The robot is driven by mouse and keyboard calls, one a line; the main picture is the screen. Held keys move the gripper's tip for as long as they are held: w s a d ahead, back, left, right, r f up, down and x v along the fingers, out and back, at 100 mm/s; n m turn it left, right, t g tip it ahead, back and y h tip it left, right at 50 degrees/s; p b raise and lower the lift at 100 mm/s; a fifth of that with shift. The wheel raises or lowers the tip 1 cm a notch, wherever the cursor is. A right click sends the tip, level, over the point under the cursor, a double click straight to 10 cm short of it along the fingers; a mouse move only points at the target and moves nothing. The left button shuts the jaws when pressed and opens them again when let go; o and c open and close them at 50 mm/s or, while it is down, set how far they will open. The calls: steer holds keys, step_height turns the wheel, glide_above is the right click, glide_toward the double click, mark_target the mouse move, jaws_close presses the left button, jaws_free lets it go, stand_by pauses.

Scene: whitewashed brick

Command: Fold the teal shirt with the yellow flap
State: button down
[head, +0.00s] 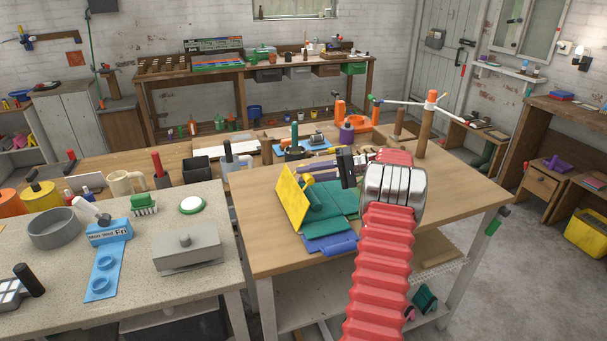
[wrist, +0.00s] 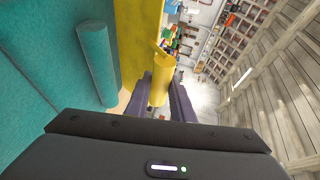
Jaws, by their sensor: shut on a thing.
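The teal shirt (head: 338,198) lies on a blue folding board on the wooden table; it fills the left of the wrist view (wrist: 40,70). The yellow flap (head: 291,198) stands raised and tilted at the shirt's left side, and it also shows in the wrist view (wrist: 138,40). My gripper (wrist: 160,98) is shut on the yellow handle (wrist: 159,75) of the flap. In the head view, my arm reaches in from the right and partly hides the shirt's right side. A rolled teal part, perhaps a sleeve (wrist: 98,65), lies near the flap.
A purple holder (head: 347,134), an orange stand (head: 356,117) and a wooden post with an orange top (head: 427,125) stand behind the board. A speckled counter (head: 195,275) with a grey box (head: 187,251) is at left. The table's right side is clear.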

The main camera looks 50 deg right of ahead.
steer(key=shift+a+f, duration=0.15)
steer(key=shift+f, duration=0.6)
steer(key=c, duration=1.8)
jaws_free()
steer(key=shift+v, duration=6.9)
steer(key=shift+w+r, duration=0.15)
steer(key=shift+c, duration=0.6)
